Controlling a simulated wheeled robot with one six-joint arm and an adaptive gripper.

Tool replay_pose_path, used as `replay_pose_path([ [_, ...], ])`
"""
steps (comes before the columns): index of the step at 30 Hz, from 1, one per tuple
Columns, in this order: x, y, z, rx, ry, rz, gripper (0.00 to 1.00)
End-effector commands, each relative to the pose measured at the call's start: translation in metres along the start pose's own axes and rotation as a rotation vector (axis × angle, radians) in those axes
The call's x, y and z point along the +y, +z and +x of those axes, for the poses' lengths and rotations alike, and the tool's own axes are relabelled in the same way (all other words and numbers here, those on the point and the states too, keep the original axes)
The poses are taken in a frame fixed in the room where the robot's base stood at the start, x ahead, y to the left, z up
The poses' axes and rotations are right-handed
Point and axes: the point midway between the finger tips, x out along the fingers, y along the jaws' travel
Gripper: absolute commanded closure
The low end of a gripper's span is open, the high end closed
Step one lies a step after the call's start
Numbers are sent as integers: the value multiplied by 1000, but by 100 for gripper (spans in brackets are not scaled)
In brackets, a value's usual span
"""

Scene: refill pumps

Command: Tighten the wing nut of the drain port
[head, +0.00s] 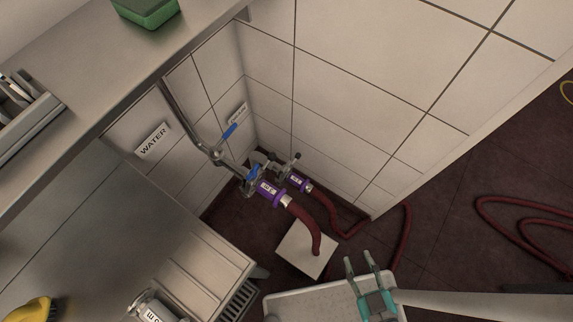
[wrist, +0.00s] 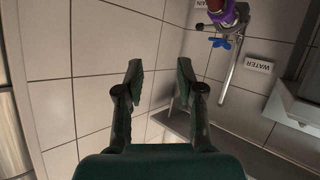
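Two pipe ports with purple collars stand low in the wall corner in the head view. The nearer port (head: 268,190) has a blue handle (head: 253,174) and a thick red hose. The farther port (head: 299,181) has a small grey metal piece like a wing nut (head: 294,159); its tightness cannot be told. A partly legible label in the wrist view ends in "AIN" (wrist: 201,4). My gripper (head: 361,262) is open and empty, to the right of and apart from both ports.
A WATER label (head: 152,141) is on the left wall, also in the wrist view (wrist: 259,65). A white square (head: 306,250) and red hoses (head: 408,235) lie on the dark floor.

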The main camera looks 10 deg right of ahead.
Motion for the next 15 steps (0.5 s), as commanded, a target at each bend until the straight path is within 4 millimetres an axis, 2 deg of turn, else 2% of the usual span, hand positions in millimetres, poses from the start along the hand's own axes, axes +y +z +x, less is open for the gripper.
replay_pose_path([
  [1,-3,12,14,-20,-8,-41,62],
  [6,-14,51,57,-103,-48,-201,62],
  [15,-32,107,136,-235,-148,-480,62],
])
